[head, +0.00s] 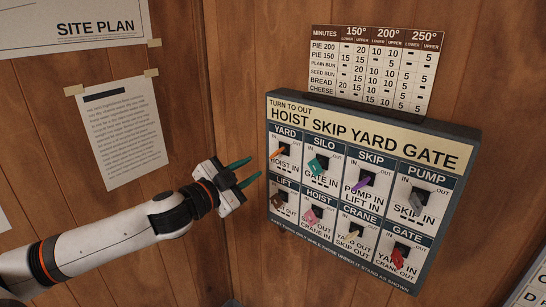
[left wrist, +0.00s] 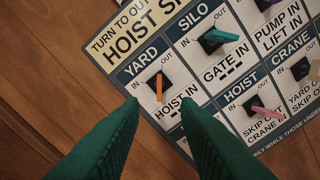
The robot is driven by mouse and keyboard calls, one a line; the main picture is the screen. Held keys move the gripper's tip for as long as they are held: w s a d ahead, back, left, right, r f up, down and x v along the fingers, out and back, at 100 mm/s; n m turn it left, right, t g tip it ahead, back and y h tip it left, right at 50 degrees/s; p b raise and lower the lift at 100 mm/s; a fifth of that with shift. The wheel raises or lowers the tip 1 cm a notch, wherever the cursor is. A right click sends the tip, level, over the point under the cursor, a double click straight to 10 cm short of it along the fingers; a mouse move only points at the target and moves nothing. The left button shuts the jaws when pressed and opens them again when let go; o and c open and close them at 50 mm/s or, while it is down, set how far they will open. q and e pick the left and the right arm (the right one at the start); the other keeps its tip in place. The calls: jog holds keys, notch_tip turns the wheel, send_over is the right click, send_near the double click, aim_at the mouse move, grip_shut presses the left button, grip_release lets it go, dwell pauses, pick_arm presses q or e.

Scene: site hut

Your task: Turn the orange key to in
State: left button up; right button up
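The orange key (head: 278,153) is in the YARD lock, top left of the key panel (head: 447,156). In the left wrist view the orange key (left wrist: 159,88) stands upright in the picture. Measured against the tilted lettering, its line slants from upper right, the OUT side, to lower left. My left gripper (head: 255,166) is left of the panel in the head view, its green fingers pointing toward the YARD lock. In the left wrist view the fingers (left wrist: 159,103) are apart, with the key between and beyond their tips. They appear not to touch it. My right gripper is not in view.
The teal SILO key (head: 318,164) is just right of the orange key. The pink HOIST key (head: 314,213) and brown LIFT key (head: 280,203) are below.

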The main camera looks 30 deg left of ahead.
aim_at(273, 155)
pick_arm(q)
jog(key=shift+w+d+p, duration=0.2)
jog(key=shift+w+p, duration=0.65)
jog(key=shift+w, duration=1.55)
jog(key=shift+w+d+p, duration=0.15)
jog(key=shift+w+p, duration=0.65)
jog(key=shift+w, duration=1.6)
grip_shut()
